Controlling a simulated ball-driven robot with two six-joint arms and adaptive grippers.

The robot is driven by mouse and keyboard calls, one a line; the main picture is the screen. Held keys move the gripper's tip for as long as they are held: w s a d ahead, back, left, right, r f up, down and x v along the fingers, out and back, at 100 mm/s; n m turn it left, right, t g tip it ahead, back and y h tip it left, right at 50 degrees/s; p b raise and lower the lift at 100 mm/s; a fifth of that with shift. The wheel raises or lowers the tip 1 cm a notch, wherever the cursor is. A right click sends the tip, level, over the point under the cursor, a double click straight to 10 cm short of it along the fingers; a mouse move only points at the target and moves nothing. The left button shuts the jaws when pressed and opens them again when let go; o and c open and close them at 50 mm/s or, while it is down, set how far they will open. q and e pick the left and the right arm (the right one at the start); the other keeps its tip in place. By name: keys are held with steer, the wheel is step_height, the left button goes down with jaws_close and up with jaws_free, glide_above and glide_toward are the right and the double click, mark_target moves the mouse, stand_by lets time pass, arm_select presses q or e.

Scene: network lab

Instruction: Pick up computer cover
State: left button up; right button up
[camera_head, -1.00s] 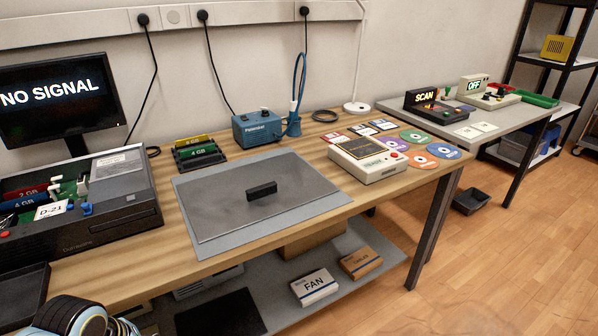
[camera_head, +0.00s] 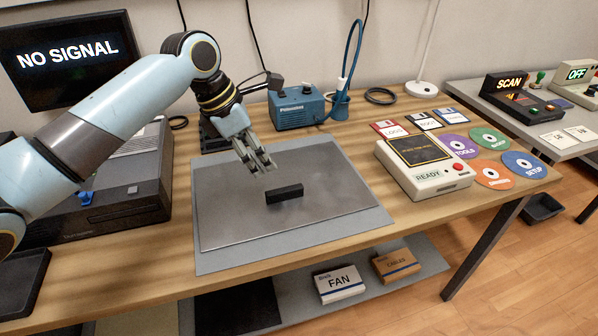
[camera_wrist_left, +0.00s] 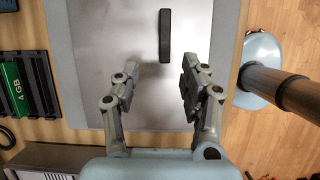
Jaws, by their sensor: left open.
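The computer cover (camera_head: 330,207) is a flat grey metal panel lying on a grey mat (camera_head: 216,263) on the wooden bench. A black block-shaped handle (camera_head: 284,193) stands up from its middle. My left gripper (camera_head: 262,168) is open and empty above the cover, a little behind and left of the handle. In the left wrist view the cover (camera_wrist_left: 112,40) lies below, and its handle (camera_wrist_left: 165,36) is ahead of the open fingers (camera_wrist_left: 156,92), lined up between them but apart. My right gripper is not in view.
The open computer case (camera_head: 120,205) stands at left, partly behind my left arm. A blue Philmaker box (camera_head: 297,108) is behind the mat. A white READY device (camera_head: 425,165), discs and floppies are at right. Boxes marked FAN (camera_head: 339,283) and CABLES (camera_head: 396,265) sit on the lower shelf.

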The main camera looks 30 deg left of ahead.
mark_target(283, 190)
arm_select(q)
steer(key=shift+n, duration=0.3)
steer(key=b+x, duration=0.1)
steer(key=x, duration=0.3)
steer(key=shift+d, duration=0.15)
steer(key=shift+w+d+f, duration=0.1)
steer(key=shift+w+f, duration=0.15)
steer(key=shift+f, duration=0.1)
steer(key=shift+d+f, duration=0.1)
steer(key=shift+f, duration=0.25)
steer(key=x, duration=0.2)
steer(key=b+x, duration=0.1)
steer(key=shift+d+f, duration=0.3)
steer(key=shift+d, duration=0.1)
steer(key=shift+w+d+f, duration=0.1)
steer(key=shift+w+f, duration=0.05)
steer(key=shift+f, duration=0.3)
steer(key=c, duration=0.4)
jaws_close()
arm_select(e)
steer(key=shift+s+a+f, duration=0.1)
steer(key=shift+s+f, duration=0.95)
